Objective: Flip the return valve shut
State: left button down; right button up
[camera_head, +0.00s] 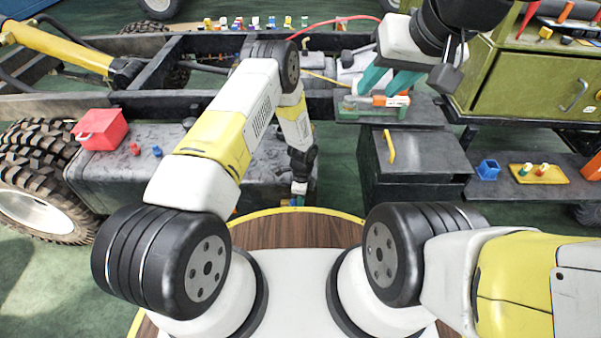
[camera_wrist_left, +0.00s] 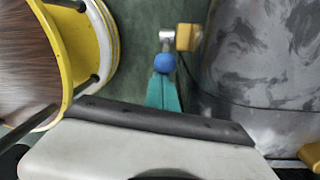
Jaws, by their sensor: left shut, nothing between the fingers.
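The return valve shows in the left wrist view as a blue round knob (camera_wrist_left: 165,63) on a short silver stem (camera_wrist_left: 166,38) beside a yellow fitting (camera_wrist_left: 184,37) at the side of the grey tank (camera_wrist_left: 265,60). My left gripper (camera_wrist_left: 163,92) has its teal fingers shut and empty. Its tips are right at the knob; I cannot tell whether they touch it. In the head view the left gripper (camera_head: 299,188) hangs low at the tank's right end, and the valve is too small to make out there. My right gripper (camera_head: 388,82) has its teal fingers apart above a small tray (camera_head: 362,114).
An orange and white part (camera_head: 391,101) lies beneath the right gripper. The dark tank (camera_head: 105,178) carries a red box (camera_head: 101,129). A black cabinet (camera_head: 420,178) with a yellow handle stands to the right. Green floor shows between tank and cabinet.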

aim_at(292, 202)
pick_arm(q)
jog(key=shift+a+r, duration=0.1)
jog(key=shift+w+a+r+h, duration=0.1)
jog(key=shift+a+r+h, duration=0.2)
jog(key=shift+a+h, duration=0.35)
jog(key=shift+a+r+h, duration=0.3)
jog(key=shift+a+h, duration=0.15)
jog(key=shift+h, duration=0.3)
jog(key=a+h, duration=0.1)
jog(key=h, duration=0.1)
jog(key=a+r+h, duration=0.1)
jog(key=shift+a+h, duration=0.25)
jog(key=shift+h, duration=0.15)
jog(key=shift+w+a, duration=0.1)
jog(key=shift+a, duration=0.7)
jog(key=shift+r, duration=0.1)
jog(key=shift+r, duration=0.7)
jog(key=shift+d, duration=0.1)
